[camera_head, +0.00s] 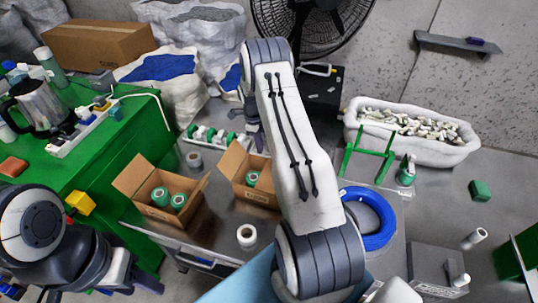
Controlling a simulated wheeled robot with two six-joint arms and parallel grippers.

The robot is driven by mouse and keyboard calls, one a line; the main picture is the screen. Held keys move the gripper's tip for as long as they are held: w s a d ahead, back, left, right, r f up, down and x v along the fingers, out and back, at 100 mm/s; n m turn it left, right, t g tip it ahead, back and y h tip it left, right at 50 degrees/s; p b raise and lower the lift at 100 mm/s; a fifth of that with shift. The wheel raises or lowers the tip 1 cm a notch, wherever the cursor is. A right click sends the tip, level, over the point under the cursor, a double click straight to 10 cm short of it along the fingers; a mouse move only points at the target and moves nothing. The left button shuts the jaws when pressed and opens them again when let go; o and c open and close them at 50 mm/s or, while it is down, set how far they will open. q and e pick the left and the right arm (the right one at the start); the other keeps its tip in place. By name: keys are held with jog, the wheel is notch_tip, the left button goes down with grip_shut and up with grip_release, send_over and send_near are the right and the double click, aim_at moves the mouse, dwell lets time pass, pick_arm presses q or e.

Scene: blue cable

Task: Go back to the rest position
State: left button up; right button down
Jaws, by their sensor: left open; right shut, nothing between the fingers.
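The blue cable (378,241) lies coiled on the grey metal table, right of my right arm, which hides part of its left side. My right arm reaches up across the middle of the view. Its gripper (254,128) hangs past the far end, shut and empty, above the back of the table near the white sack and partly hidden by the arm. My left gripper (143,270) is low at the left, beside the green cabinet. It is open and empty, apart from the cable.
Two open cardboard boxes (133,176) with green-and-white rolls stand on the table. A loose white roll (247,236) sits in front of them. The green cabinet (97,150) is at left, bearing a steel jug (38,108). A white bin (432,149) and black fan (312,25) stand behind.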

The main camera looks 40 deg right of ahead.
pick_arm(q)
notch_tip(320, 180, down, 3)
jog(key=shift+r+b, duration=0.2)
jog(key=shift+b, duration=0.7)
pick_arm(e)
jog(key=w+a+r, duration=0.1)
jog(key=w+a, duration=0.2)
jog(key=w, duration=0.2)
jog(key=shift+r, duration=0.2)
jog(key=s+a+r+n, duration=0.3)
jog(key=a+r+n, duration=0.3)
jog(key=a, duration=0.3)
jog(key=s+a+r+n+t, duration=0.1)
jog(key=s+a+r+n, duration=0.3)
jog(key=a, duration=0.5)
jog(key=s+a+r+n, duration=0.2)
jog(key=a+r+n, duration=0.5)
jog(key=a, duration=0.2)
jog(key=s+a+r+n+y, duration=0.1)
jog(key=s+a+r+n, duration=0.1)
jog(key=s+a+n, duration=0.4)
jog(key=s+a+r+n, duration=0.1)
jog(key=s+r+n, duration=0.1)
jog(key=s+n, duration=1.15)
jog(key=s, duration=0.8)
jog(key=shift+a+f+n+y, duration=0.15)
jog(key=shift+f+n+y, duration=0.15)
jog(key=shift+f+n, duration=0.1)
jog(key=shift+w, duration=0.1)
